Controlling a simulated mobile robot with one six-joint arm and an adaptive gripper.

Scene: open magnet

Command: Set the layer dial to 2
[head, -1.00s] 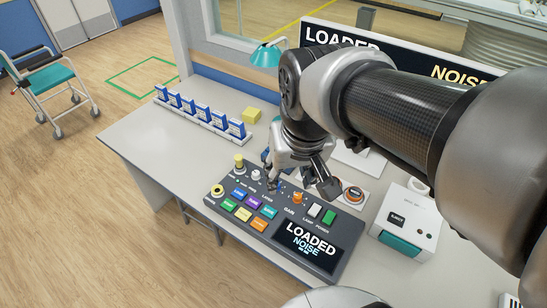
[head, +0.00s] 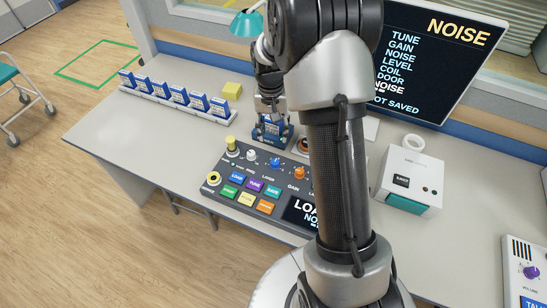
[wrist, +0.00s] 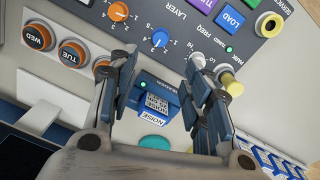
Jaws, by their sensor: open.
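The layer dial is a blue knob (head: 275,162) on the dark control panel (head: 213,196). In the wrist view the dial (wrist: 160,39) shows numbers around it, beside the LAYER label; I cannot read its setting surely. My gripper (head: 270,108) is open behind the panel, above a blue cartridge reader (head: 272,132). In the wrist view, the fingers (wrist: 161,76) are apart, with the reader (wrist: 153,98) and its NOISE label seen between them. The dial lies beyond the fingertips, untouched.
A white knob (wrist: 198,62) and an orange knob (head: 300,173) flank the dial. A yellow knob (head: 231,143) stands at the panel's far-left corner. A cartridge rack (head: 170,103) and yellow block (head: 232,90) are behind left.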

